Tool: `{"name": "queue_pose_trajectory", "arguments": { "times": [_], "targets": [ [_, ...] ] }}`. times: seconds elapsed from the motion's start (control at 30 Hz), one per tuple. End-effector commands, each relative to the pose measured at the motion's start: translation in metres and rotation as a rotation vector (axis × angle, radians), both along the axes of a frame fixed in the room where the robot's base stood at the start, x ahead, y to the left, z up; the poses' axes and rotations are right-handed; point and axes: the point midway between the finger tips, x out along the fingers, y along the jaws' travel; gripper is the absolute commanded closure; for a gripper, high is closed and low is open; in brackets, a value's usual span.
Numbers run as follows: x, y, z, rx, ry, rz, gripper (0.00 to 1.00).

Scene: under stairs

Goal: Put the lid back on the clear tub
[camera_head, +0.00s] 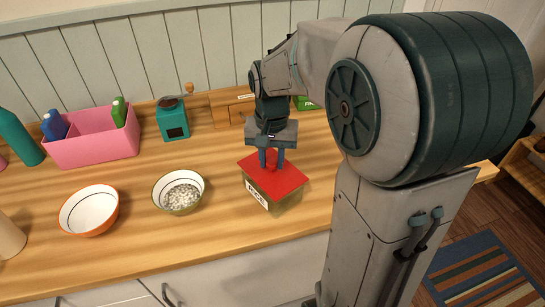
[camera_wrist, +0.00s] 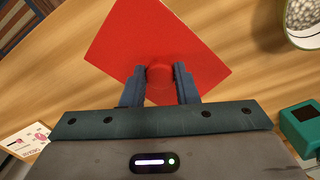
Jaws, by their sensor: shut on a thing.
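The red square lid (camera_head: 283,181) is on or just above the top of the clear tub (camera_head: 285,203); I cannot tell whether it is fully seated. The tub stands on the wooden counter with a white label on its front. My gripper (camera_head: 271,159) points down and is shut on the lid's round knob. In the wrist view the fingers of my gripper (camera_wrist: 160,82) hold the knob from both sides, and the red lid (camera_wrist: 165,35) hides the tub beneath.
A bowl of pale pellets (camera_head: 181,192) and an empty orange-rimmed bowl (camera_head: 89,210) stand left of the tub. A pink caddy (camera_head: 95,142), a teal grinder (camera_head: 172,118) and a wooden box (camera_head: 231,106) stand at the back. The counter's front edge (camera_head: 250,235) is close to the tub.

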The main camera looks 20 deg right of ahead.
Motion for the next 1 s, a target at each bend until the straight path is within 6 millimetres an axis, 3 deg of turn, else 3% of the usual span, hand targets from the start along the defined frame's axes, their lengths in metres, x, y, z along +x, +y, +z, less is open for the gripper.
{"name": "queue_pose_trajectory", "arguments": {
  "times": [1.0],
  "targets": [
    [0.000,0.000,-0.013,0.000,0.000,0.000,1.00]
  ]
}}
